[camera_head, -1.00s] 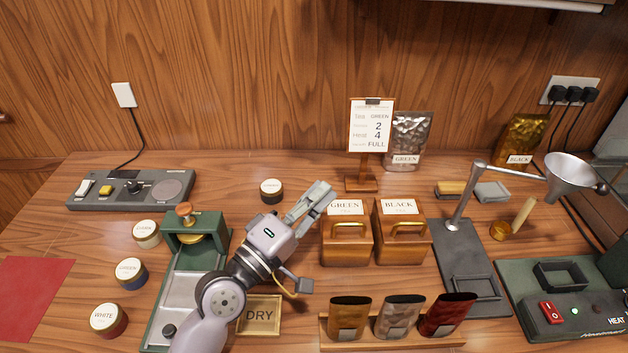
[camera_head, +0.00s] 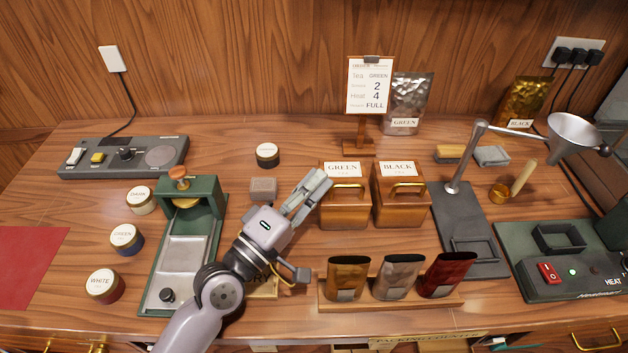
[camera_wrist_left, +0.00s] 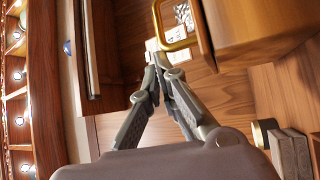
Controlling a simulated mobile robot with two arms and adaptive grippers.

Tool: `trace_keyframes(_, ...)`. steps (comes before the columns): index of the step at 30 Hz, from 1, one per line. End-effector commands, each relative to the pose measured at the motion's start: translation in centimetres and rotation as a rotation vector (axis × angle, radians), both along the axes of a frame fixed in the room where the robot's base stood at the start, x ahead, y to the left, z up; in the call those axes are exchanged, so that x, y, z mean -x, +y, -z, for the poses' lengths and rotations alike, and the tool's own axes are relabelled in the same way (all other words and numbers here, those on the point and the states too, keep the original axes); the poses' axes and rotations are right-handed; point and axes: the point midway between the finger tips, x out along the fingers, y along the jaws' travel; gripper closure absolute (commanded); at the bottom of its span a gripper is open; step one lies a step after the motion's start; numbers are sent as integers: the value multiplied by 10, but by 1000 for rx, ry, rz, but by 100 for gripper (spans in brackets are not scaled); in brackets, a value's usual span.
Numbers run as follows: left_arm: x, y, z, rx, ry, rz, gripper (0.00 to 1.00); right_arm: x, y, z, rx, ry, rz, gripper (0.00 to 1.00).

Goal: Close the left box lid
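The left box is a wooden box labelled GREEN (camera_head: 344,212), and its labelled lid (camera_head: 343,168) looks down flat. A brass handle is on its front, and the handle (camera_wrist_left: 178,42) also shows large in the left wrist view. My left gripper (camera_head: 318,184) is just left of this box, near its upper left side. Its fingers (camera_wrist_left: 157,62) come together at the tips with nothing visible between them. Whether they touch the box cannot be told. My right gripper is not in view.
The BLACK box (camera_head: 400,210) stands close on the right. Three pouches on a wooden stand (camera_head: 392,302) are in front. The green press (camera_head: 190,240) is left of my arm. A sign stand (camera_head: 360,145) rises behind, and a small brown block (camera_head: 263,188) lies behind my gripper.

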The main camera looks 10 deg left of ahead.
Motion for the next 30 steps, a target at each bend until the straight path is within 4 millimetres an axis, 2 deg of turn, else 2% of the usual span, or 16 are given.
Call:
trace_keyframes(1, 1, -3, 8, -8, 17, 8, 100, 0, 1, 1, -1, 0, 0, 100)
trace_keyframes(10, 2, -3, 11, -12, 21, 11, 100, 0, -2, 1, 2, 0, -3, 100)
trace_keyframes(14, 8, 1, 14, -14, 24, 11, 100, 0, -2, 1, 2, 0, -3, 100)
trace_keyframes(30, 79, 45, 25, -8, 10, 6, 100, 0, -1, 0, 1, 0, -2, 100)
